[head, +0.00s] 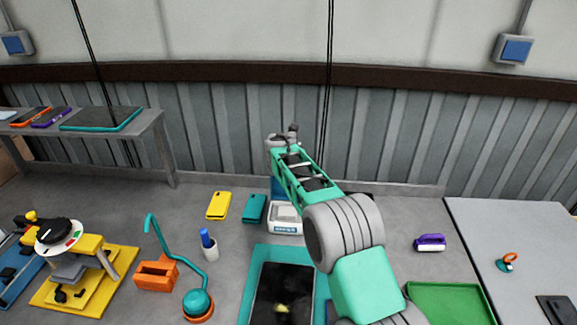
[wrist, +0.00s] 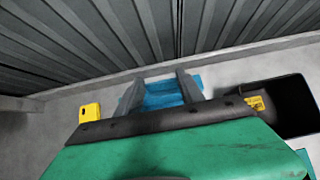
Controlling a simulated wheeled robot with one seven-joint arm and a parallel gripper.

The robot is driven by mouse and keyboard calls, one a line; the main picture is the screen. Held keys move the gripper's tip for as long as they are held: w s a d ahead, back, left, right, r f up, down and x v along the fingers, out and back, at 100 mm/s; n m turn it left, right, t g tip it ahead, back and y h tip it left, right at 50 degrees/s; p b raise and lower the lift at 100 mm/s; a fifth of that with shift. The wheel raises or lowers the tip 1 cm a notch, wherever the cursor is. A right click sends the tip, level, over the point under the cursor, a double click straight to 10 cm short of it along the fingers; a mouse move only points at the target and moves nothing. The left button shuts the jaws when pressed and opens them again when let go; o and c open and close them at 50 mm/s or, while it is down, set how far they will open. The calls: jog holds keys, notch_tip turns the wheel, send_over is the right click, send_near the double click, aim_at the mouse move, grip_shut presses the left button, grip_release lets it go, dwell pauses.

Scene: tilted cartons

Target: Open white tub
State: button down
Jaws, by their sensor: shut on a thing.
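The white tub (head: 285,217) stands on the grey surface in the middle of the head view, with a small label on its front. A blue flat piece (head: 278,188), which looks like its lid, shows just behind and above the tub, partly covered by my arm. In the wrist view my gripper (wrist: 160,92) has its two grey fingers on either side of the blue piece (wrist: 163,96) and is shut on it. The tub's white body is hidden in the wrist view by my green gripper housing. My fingertips are not clear in the head view.
A yellow box (head: 218,206) and a teal box (head: 254,209) stand left of the tub. A dark bin (wrist: 290,108) is right of my fingers. A cup with a blue pen (head: 210,248) and a teal-rimmed tray (head: 248,285) lie nearer. The ribbed wall is close behind.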

jog(key=shift+w+r, duration=0.35)
jog(key=shift+r, duration=0.2)
jog(key=c, duration=1.2)
grip_release()
jog(key=o, duration=0.3)
jog(key=shift+s+f, duration=0.1)
jog(key=shift+o, duration=0.9)
jog(key=shift+f, duration=0.25)
jog(key=b+v, duration=0.2)
jog(key=v, duration=0.6)
